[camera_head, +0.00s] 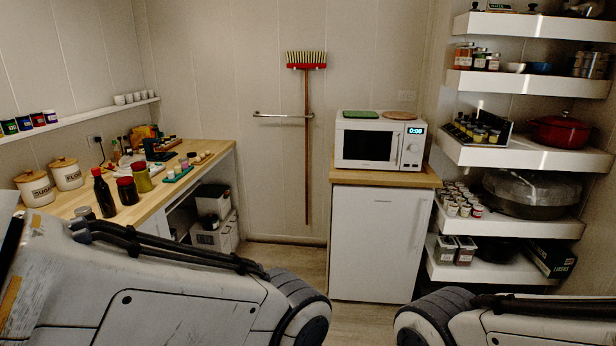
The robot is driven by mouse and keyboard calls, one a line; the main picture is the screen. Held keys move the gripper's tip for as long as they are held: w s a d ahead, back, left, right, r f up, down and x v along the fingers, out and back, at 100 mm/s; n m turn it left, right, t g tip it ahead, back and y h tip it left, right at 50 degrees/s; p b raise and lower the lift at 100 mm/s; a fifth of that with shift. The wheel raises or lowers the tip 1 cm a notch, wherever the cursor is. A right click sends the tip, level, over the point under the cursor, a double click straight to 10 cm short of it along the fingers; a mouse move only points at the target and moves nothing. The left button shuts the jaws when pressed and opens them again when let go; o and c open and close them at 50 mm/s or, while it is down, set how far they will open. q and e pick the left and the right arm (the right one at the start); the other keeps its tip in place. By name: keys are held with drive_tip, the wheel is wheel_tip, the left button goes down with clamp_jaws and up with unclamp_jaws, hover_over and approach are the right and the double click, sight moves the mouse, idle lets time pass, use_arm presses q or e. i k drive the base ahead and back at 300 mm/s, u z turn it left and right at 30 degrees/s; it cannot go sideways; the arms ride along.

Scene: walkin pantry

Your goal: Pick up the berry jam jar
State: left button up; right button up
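A dark jar with a red lid (127,192) stands on the wooden counter at the left. It may be the berry jam jar, but I cannot read a label. My two arms show at the bottom left and bottom right, but neither gripper is in view.
The wooden counter (215,152) also holds two canisters (66,173) and small items. A microwave (380,143) stands on a wood-topped white fridge (372,240). Loaded white shelves (515,152) line the right. Floor (285,260) is clear between counter and fridge. A broom (307,130) hangs behind.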

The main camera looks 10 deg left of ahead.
sight(128, 192)
drive_tip(key=u, duration=0.05)
drive_tip(key=i, duration=1.85)
drive_tip(key=u, duration=0.9)
drive_tip(key=i, duration=1.15)
drive_tip(key=u, duration=0.9)
